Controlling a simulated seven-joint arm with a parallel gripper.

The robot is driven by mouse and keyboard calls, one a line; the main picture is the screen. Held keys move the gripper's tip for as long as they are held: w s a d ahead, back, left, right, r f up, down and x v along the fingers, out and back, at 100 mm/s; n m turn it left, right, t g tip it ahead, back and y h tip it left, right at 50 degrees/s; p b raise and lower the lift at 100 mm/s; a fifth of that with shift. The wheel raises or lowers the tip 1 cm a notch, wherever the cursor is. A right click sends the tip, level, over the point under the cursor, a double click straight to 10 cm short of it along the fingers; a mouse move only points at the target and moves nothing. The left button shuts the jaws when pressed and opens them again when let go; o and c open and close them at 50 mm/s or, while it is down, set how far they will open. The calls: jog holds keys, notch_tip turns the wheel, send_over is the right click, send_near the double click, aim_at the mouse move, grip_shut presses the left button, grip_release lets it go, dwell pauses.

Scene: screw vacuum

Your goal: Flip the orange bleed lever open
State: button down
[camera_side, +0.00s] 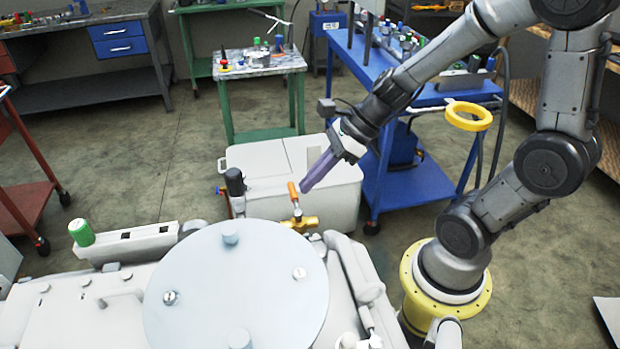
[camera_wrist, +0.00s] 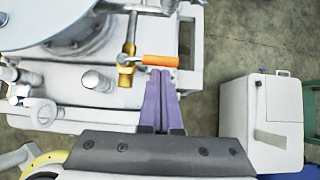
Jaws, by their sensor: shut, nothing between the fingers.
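The orange bleed lever (camera_side: 293,190) stands roughly upright on a brass valve (camera_side: 299,222) beside the round grey lid in the side view. In the wrist view the lever (camera_wrist: 160,61) points right from the brass valve (camera_wrist: 126,66). My gripper (camera_side: 306,187) has long purple fingers and reaches down from the upper right, its tips close to the lever's top. In the wrist view my gripper (camera_wrist: 161,80) is shut and empty, with its tips by the lever's near side. I cannot tell whether the tips touch the lever.
The round grey lid (camera_side: 236,290) lies on the white machine left of the valve. A black-topped fitting (camera_side: 235,184) stands left of the lever. A white box (camera_side: 265,168) is on the floor behind, also seen in the wrist view (camera_wrist: 261,125). A blue cart (camera_side: 400,185) stands behind my arm.

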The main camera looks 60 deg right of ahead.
jog(key=shift+w+a+n+g+y, duration=0.25)
jog(key=shift+w+n+g, duration=0.25)
jog(key=shift+n, duration=0.3)
dwell(0.4)
jog(key=shift+w+a+n+g+y, duration=0.2)
jog(key=shift+w+n+g+y, duration=0.35)
jog(key=shift+n, duration=0.65)
jog(key=w+a+n+g+h, duration=0.1)
jog(key=a+n+g, duration=0.6)
jog(key=n, duration=0.7)
jog(key=shift+w+g+h, duration=0.4)
jog(key=shift+w+g, duration=0.5)
jog(key=shift+g, duration=0.25)
jog(key=shift+n, duration=0.3)
jog(key=shift+d, duration=0.1)
